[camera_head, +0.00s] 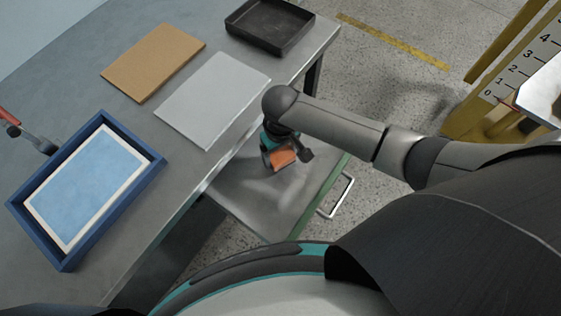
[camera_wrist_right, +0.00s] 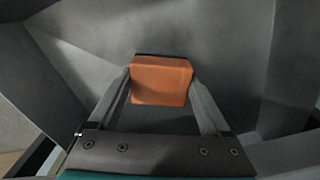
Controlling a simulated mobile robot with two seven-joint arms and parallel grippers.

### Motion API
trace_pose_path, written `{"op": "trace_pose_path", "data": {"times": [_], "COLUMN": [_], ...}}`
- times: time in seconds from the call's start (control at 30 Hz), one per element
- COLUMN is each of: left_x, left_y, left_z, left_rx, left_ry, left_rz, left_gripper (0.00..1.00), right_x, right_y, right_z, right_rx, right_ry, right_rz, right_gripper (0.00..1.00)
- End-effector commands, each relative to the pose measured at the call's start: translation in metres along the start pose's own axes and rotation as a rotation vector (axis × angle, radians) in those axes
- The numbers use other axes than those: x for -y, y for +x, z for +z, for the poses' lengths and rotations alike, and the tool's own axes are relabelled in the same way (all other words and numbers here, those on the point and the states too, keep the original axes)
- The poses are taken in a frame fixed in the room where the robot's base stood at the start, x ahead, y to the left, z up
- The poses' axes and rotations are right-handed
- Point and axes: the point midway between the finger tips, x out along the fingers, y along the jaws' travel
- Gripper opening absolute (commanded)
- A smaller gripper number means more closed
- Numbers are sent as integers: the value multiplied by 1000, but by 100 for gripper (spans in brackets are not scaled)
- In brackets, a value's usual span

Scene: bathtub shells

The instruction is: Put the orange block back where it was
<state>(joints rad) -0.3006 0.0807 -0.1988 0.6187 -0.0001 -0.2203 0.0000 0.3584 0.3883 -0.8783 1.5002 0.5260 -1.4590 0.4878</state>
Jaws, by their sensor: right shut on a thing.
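The orange block (camera_head: 281,158) is between the fingers of my right gripper (camera_head: 285,157), over an open drawer (camera_head: 262,199) at the table's front. In the right wrist view the orange block (camera_wrist_right: 161,80) sits between the two fingertips of my right gripper (camera_wrist_right: 161,84), which is shut on it. Grey metal surfaces lie around and behind the block there. I cannot tell whether the block touches the drawer floor. My left gripper does not show in the head view.
The grey table (camera_head: 205,45) carries a blue tray (camera_head: 141,150) with a light blue panel, a brown board (camera_head: 153,62), a pale grey plate (camera_head: 213,98) and a black tray (camera_head: 270,47). The drawer's handle (camera_head: 340,195) sticks out to the right. A yellow frame (camera_head: 505,95) stands at right.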

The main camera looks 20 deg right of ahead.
Motion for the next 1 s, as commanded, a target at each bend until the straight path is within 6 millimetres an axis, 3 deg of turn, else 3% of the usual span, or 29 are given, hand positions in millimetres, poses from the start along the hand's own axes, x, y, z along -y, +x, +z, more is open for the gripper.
{"op": "trace_pose_path", "data": {"times": [0.3, 0.73, 0.77, 0.9, 1.0], "left_x": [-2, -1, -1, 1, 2], "left_y": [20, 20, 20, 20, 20], "left_z": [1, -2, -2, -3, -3], "left_rx": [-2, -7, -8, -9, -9], "left_ry": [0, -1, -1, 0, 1], "left_rz": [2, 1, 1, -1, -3], "left_gripper": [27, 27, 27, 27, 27], "right_x": [0, 0, 0, 0, 0], "right_y": [42, 46, 46, 46, 46], "right_z": [0, 0, 0, 0, 0], "right_rx": [0, 0, 0, 0, 0], "right_ry": [0, 0, 0, 0, 0], "right_rz": [1, 0, 1, 1, 1], "right_gripper": [30, 30, 84, 100, 100]}}
